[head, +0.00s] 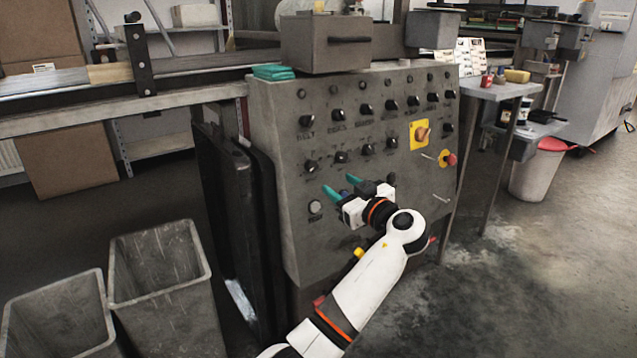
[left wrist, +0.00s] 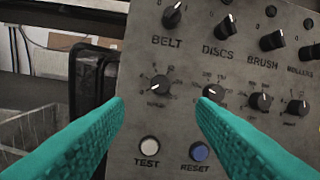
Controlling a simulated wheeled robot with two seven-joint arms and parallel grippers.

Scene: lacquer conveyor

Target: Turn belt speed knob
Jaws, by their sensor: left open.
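The belt speed knob appears to be the black dial (left wrist: 160,85) with a white pointer line and number ring, below the BELT switch (left wrist: 172,15) in the left wrist view. Its small label is too blurred to read. In the head view this knob (head: 310,166) is at the left of the panel's second row. My left gripper (head: 340,185) is open, its teal fingers pointing at the grey panel (head: 285,215), below and right of the knob. In the left wrist view the knob shows between and above the fingertips (left wrist: 160,103), with nothing between them. My right gripper is not in view.
Close by are a white TEST button (left wrist: 149,145), a blue RESET button (left wrist: 199,152) and a neighbouring dial (left wrist: 213,92). Grey bins (head: 160,265) stand at left; floor at right is open.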

